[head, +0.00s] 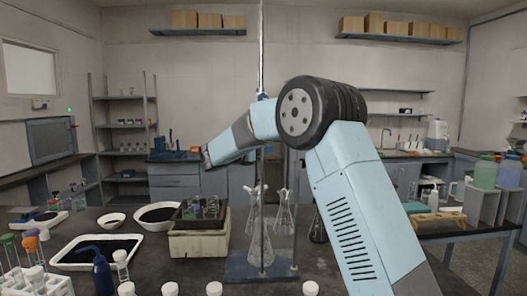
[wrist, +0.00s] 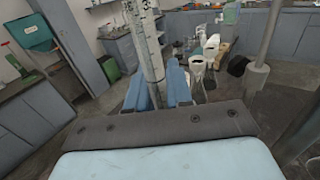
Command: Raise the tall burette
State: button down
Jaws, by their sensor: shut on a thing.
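The tall burette (wrist: 151,48) is a pale tube with dark graduation marks. In the wrist view it stands nearly upright between the two blue fingers of my gripper (wrist: 160,84), which are shut on it. Its lower part is hidden behind the fingers and wrist. In the head view my arm bends left over the bench and the fingers are hard to make out. A thin vertical rod or tube (head: 261,45) rises above the arm; I cannot tell whether it is the burette or a stand rod. A stand base (head: 240,268) lies below it on the bench.
Glass flasks (head: 284,215) stand at the stand base. Left of it are a pale box-shaped device (head: 198,243) with a dark tray, bowls (head: 158,214) and a white tray (head: 62,256). Bottles line the front edge. The wrist view shows a grey post (wrist: 266,45) at right.

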notch_tip(320, 180, up, 8)
jog(key=shift+f, duration=0.15)
dwell(0.3)
jog(key=c, duration=1.1)
grip_release()
jog(key=shift+c, duration=0.2)
jog(key=shift+o, duration=0.2)
jog(key=shift+f, duration=0.1)
jog(key=v, duration=1.3)
jog(key=shift+s+a, duration=0.2)
jog(key=shift+a, duration=0.2)
jog(key=shift+f, duration=0.1)
